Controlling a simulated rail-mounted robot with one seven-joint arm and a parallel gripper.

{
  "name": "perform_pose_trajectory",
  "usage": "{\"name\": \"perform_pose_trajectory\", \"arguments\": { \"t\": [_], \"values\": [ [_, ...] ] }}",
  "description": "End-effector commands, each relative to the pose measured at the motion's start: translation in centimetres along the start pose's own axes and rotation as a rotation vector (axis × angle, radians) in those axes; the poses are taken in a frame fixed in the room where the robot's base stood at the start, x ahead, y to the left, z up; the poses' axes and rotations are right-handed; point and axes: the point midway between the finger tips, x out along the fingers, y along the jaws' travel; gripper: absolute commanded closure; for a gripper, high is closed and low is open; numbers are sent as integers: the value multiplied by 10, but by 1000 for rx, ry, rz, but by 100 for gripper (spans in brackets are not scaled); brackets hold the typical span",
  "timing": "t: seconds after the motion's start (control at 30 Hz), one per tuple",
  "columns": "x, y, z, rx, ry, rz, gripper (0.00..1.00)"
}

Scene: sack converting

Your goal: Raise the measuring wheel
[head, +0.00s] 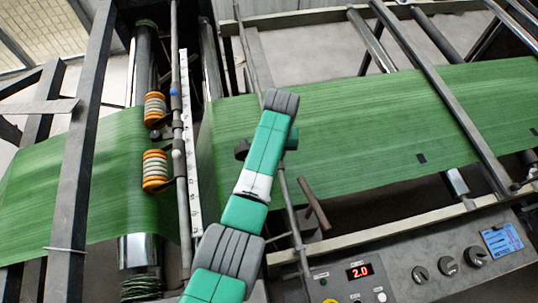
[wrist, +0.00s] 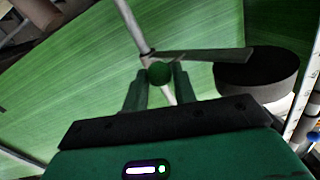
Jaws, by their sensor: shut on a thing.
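In the wrist view the measuring wheel (wrist: 258,75) is a thick dark disc at the right. A flat arm (wrist: 205,55) joins it to a grey rod. A green ball knob (wrist: 158,73) sits near the rod, between the two fingers of my gripper (wrist: 159,82), which is shut on it. The wheel stands over the green woven web (wrist: 85,75); I cannot tell whether it touches. In the head view a dark part that looks like the wheel (head: 242,149) shows left of my arm. My fingers and the knob are hidden there by the arm.
A thin grey rod (head: 243,40) crosses the web beside my arm. Left of it stand a white scale (head: 187,130) and orange-and-white rollers (head: 155,170). A brown handle (head: 314,203) juts out at the right. A control panel (head: 425,262) reading 2.0 is at lower right.

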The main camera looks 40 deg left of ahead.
Motion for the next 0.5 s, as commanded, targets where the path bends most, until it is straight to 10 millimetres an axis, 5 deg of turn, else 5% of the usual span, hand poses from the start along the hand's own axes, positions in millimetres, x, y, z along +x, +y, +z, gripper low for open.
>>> {"name": "perform_pose_trajectory", "arguments": {
  "t": [0.5],
  "values": [
    [4,15,1,4,-7,3,100]
  ]
}}
